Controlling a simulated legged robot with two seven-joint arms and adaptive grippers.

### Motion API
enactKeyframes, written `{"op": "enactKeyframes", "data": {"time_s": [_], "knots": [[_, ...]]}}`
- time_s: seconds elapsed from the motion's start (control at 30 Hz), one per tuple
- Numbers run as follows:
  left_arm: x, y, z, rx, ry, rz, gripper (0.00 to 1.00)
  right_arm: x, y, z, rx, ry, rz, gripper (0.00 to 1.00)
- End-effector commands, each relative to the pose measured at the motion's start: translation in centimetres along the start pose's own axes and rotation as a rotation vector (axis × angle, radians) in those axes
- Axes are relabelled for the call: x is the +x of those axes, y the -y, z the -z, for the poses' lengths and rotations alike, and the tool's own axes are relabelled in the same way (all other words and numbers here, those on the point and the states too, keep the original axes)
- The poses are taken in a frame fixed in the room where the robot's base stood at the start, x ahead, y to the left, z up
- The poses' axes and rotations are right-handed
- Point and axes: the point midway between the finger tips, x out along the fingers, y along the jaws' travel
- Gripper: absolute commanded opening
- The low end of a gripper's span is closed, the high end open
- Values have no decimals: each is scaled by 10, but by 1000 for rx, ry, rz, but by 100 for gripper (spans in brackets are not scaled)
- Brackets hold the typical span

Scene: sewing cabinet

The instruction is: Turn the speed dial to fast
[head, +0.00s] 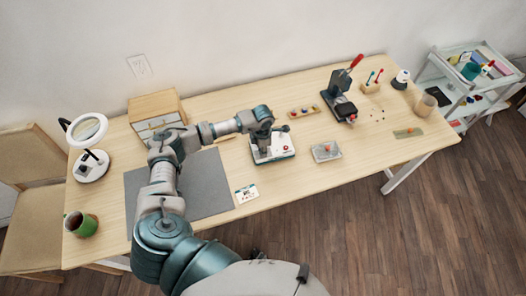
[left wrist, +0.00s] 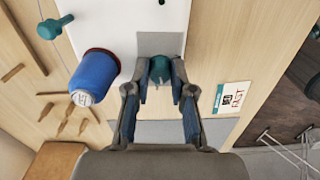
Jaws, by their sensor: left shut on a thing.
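A white machine (head: 284,153) stands on the table, and my left gripper (head: 262,144) points down over its left part. In the left wrist view the machine (left wrist: 110,20) carries a grey square plate (left wrist: 160,43) with a teal knob (left wrist: 158,68), which looks like the speed dial. My left gripper (left wrist: 160,80) is shut on this knob, one finger on each side. The fingers hide part of it, and I cannot read any setting. My right gripper is not in view.
A blue cylinder (left wrist: 94,75) stands close beside the left finger. A printed card (head: 246,193) and a grey mat (head: 205,185) lie near the machine. A small grey box (head: 326,152), wooden drawers (head: 155,106) and a black press (head: 340,95) stand around. The front right tabletop is clear.

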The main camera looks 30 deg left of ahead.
Motion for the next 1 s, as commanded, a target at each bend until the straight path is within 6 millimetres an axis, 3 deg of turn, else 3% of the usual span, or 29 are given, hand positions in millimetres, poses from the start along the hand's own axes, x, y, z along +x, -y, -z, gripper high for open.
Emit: {"op": "enactKeyframes", "data": {"time_s": [0.47, 1.0], "knots": [[3, -1, 0, 449, 2, -3, 0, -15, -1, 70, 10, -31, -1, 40], [3, -1, 0, 962, 0, -3, 0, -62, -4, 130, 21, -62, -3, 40]]}}
